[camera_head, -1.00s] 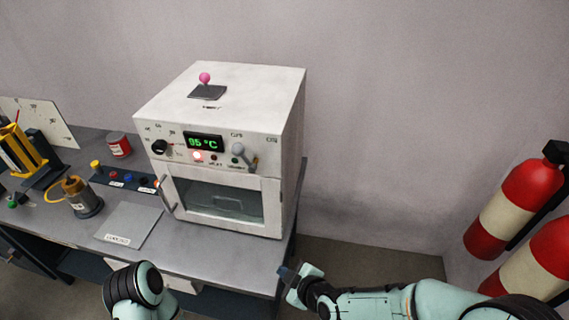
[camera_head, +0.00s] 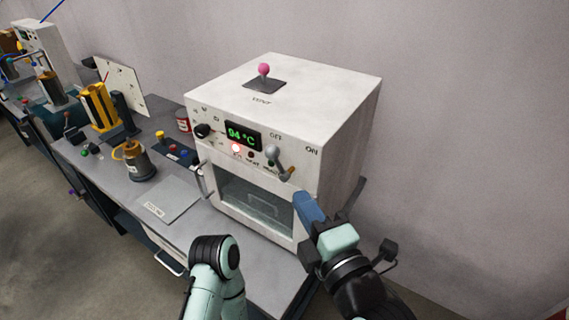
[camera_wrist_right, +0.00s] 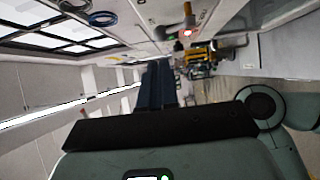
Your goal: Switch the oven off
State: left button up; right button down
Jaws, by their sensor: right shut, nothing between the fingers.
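The white oven (camera_head: 335,130) stands on the grey bench in the head view. Its green display (camera_head: 243,135) reads about 94 °C, and a red light (camera_head: 236,149) below it is lit. A grey lever (camera_head: 275,158) sits on the front panel near the OFF and ON labels, slanting down to the right. My right gripper (camera_head: 306,203) is shut and empty, at the oven's lower right front, below the lever and apart from it in the picture. Its dark blue fingers show together in the right wrist view (camera_wrist_right: 157,85). My left gripper is not in view; only part of my left arm shows.
A pink-knobbed stick (camera_head: 264,70) stands on the oven top. A black dial (camera_head: 202,131) is left of the display. The glass door (camera_head: 255,205) is closed. A grey plate (camera_head: 170,198) and a brass-topped canister (camera_head: 137,160) are on the bench to the left.

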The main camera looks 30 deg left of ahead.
aim_at(272, 158)
jog(key=p+x, duration=0.2)
jog(key=x, duration=0.8)
jog(key=shift+w, duration=0.3)
jog(key=shift+s+a+r+p, duration=0.1)
jog(key=shift+a+r+p, duration=0.15)
jog(key=shift+p, duration=0.55)
jog(key=shift+a+n+g+h+p, duration=0.25)
jog(key=shift+n+g+h+p, duration=0.05)
jog(key=shift+h, duration=0.1)
jog(key=shift+a+f+b, duration=0.3)
jog(key=shift+b, duration=0.2)
jog(key=shift+r, duration=0.1)
jog(key=shift+d, duration=0.15)
